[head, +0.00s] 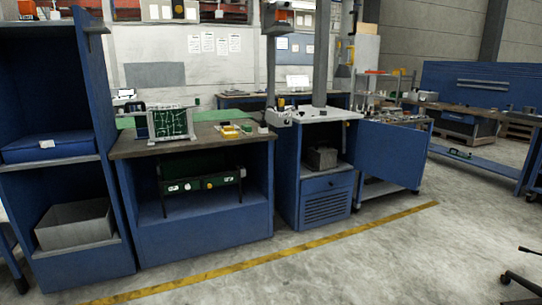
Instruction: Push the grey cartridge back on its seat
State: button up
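I cannot pick out the grey cartridge or its seat with certainty; at this distance the small parts are too small to tell apart. A blue cabinet (288,180) with a pale top (335,115) stands in the middle of the head view, with tall grey uprights (320,60) rising behind and above it. A small pale device (277,117) sits at the left of that top. A dark grey box (321,157) is in the cabinet's open compartment. My gripper is not in view.
A blue workbench (205,225) with a circuit board (171,122) and small yellow parts (229,131) stands left of the cabinet. A blue shelf unit (105,120) is at far left. An open blue door (392,155) juts out right.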

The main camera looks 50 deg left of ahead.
aim_at(323, 157)
jog(key=u, duration=1.25)
jog(key=i+z, duration=0.3)
jog(key=i, duration=3.55)
jog(key=i+l+u, duration=0.1)
jog(key=i, duration=0.7)
jog(key=i+l, duration=0.15)
jog(key=i, duration=0.65)
jog(key=i+u, duration=0.35)
